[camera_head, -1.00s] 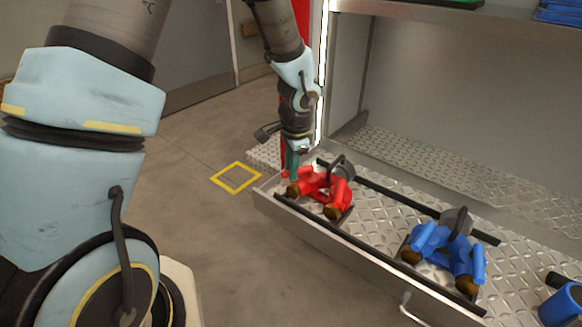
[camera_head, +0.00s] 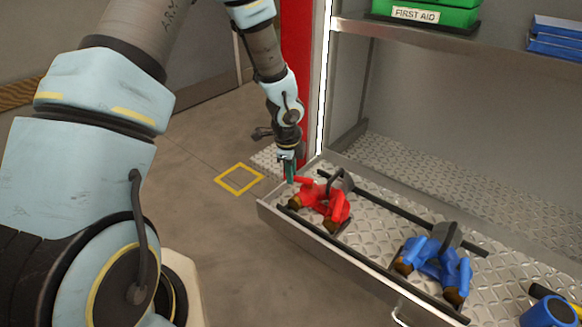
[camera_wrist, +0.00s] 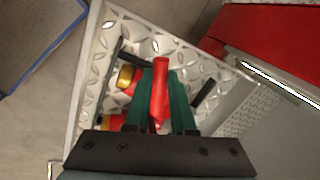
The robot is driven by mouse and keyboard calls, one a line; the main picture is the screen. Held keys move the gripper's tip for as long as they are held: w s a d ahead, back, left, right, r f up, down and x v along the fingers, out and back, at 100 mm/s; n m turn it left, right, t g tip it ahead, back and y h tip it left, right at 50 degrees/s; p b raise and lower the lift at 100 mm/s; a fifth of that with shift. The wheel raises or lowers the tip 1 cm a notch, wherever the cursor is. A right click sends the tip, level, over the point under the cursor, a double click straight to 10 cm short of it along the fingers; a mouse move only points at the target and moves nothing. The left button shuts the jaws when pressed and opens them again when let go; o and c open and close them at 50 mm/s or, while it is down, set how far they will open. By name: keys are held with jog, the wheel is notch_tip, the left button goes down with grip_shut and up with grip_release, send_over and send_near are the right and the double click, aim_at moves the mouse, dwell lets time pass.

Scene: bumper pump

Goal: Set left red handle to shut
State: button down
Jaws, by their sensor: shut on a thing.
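The red pump (camera_head: 326,204) with red handles and brass ends sits at the left end of the metal tray (camera_head: 352,237) in the head view. Its left red handle (camera_wrist: 160,88) shows in the wrist view as a red bar between the two green fingers. My gripper (camera_wrist: 160,85) points down and is shut on this handle. In the head view my gripper (camera_head: 290,172) is at the upper left of the red pump, where the handle sticks out to the left. The fingers hide part of the pump body in the wrist view.
A blue pump (camera_head: 436,262) sits farther right on the tray, and a blue cylinder (camera_head: 548,312) lies at the lower right. A red post (camera_head: 296,80) stands close behind my arm. A green first aid box (camera_head: 425,12) is on the upper shelf.

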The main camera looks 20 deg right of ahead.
jog(key=shift+w+d+m+g+h+p, duration=0.15)
jog(key=shift+w+d+m+p, duration=0.25)
jog(key=shift+m+p, duration=0.8)
jog(key=shift+w+d+m+g+h+p, duration=0.15)
jog(key=shift+w+d+m+p, duration=0.2)
jog(key=shift+m+p, duration=0.85)
jog(key=c, duration=0.8)
grip_release()
jog(key=shift+o, duration=0.2)
notch_tip(320, 180, up, 11)
jog(key=a, duration=0.1)
jog(key=shift+s+a+f, duration=0.2)
jog(key=shift+s+a, duration=0.15)
jog(key=shift+s, duration=0.05)
